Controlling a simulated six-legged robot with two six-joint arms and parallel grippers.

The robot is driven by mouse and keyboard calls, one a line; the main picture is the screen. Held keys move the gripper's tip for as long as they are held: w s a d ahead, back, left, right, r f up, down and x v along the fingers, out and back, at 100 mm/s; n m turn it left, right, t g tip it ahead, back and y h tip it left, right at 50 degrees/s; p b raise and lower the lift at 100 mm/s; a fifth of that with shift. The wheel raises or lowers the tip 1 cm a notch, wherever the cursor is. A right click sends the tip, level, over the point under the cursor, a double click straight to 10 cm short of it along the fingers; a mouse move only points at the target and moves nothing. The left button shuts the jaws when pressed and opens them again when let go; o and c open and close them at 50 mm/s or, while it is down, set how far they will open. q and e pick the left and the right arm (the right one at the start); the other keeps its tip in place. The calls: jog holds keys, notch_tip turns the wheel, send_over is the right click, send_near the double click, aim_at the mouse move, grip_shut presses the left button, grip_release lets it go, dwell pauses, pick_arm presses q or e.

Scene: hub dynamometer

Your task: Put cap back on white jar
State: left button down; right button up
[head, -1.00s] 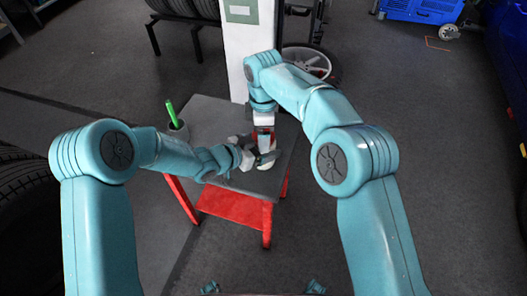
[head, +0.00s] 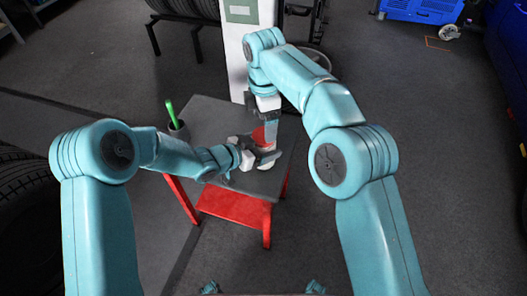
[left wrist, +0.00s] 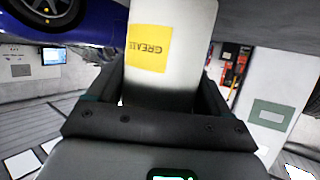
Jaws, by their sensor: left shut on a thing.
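The white jar (head: 266,166) is on the grey table top, mostly hidden by my left gripper (head: 266,157), which is shut on it. In the left wrist view the jar (left wrist: 170,75) sits between the dark fingers, its yellow label reading "GREA…". A red piece that looks like the cap (head: 258,136) shows just above the jar. My right gripper (head: 269,130) comes down from above, a grey finger beside the red piece. I cannot tell whether it still grips the cap, or whether the cap touches the jar.
A dark cup with a green stick (head: 172,115) stands at the table's left. The grey table (head: 205,108) has a red lower shelf (head: 235,204). A white post (head: 238,50) rises behind it. The table's back left is clear.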

aim_at(263, 135)
notch_tip(263, 135, up, 2)
jog(key=n, duration=0.5)
jog(key=shift+w+d, duration=0.1)
jog(key=shift+w+r+n, duration=0.1)
jog(key=shift+r+n, duration=0.5)
jog(key=shift+n, duration=0.1)
jog(key=shift+a, duration=0.3)
jog(key=shift+f, duration=0.1)
jog(key=shift+f, duration=3.95)
